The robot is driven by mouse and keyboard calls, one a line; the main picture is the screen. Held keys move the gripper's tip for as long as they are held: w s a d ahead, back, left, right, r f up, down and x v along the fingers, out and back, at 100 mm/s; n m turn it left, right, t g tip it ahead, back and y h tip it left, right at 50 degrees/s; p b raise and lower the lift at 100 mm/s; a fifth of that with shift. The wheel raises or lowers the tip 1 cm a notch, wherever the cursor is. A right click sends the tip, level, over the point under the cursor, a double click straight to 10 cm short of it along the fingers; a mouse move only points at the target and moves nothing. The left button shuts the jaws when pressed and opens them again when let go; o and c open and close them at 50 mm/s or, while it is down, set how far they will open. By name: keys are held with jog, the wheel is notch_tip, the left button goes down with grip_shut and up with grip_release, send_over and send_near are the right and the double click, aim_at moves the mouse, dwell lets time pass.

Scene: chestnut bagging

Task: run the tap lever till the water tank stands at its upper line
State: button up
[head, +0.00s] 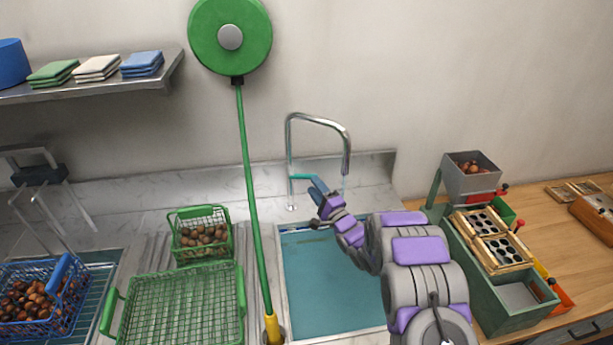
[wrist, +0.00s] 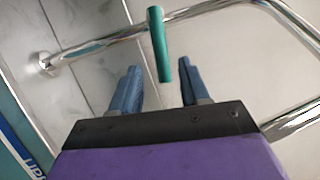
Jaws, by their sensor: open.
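The chrome tap (head: 347,150) stands behind the sink-like water tank (head: 281,290), its spout over the tank. The tank holds flat blue-teal water (head: 325,285); I cannot make out an upper line. The teal tap lever (head: 302,177) sticks out from the tap's upright. In the wrist view the lever (wrist: 160,45) reaches down between the fingertips, with a gap on both sides. My gripper (head: 318,188) is open at the lever; it also shows in the wrist view (wrist: 160,66). A faint pale streak hangs under the spout; I cannot tell if it is running water.
A green pole (head: 250,180) with a round green head stands left of the tank. Green baskets (head: 180,310) and a blue basket (head: 40,305) of chestnuts lie further left. A green sorting machine (head: 500,310) stands on the wooden counter at right.

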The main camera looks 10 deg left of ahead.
jog(key=x, duration=0.5)
jog(key=shift+s+a+f+b, duration=0.15)
jog(key=shift+s+a+b, duration=0.05)
jog(key=shift+a+b, duration=0.25)
jog(key=shift+x, duration=1.25)
jog(key=shift+d, duration=0.15)
jog(key=shift+c, duration=0.7)
jog(key=shift+w+d+r, duration=0.1)
jog(key=shift+d+r, duration=0.1)
jog(key=shift+d, duration=0.4)
jog(key=c, duration=0.5)
jog(key=shift+a, duration=0.1)
grip_shut()
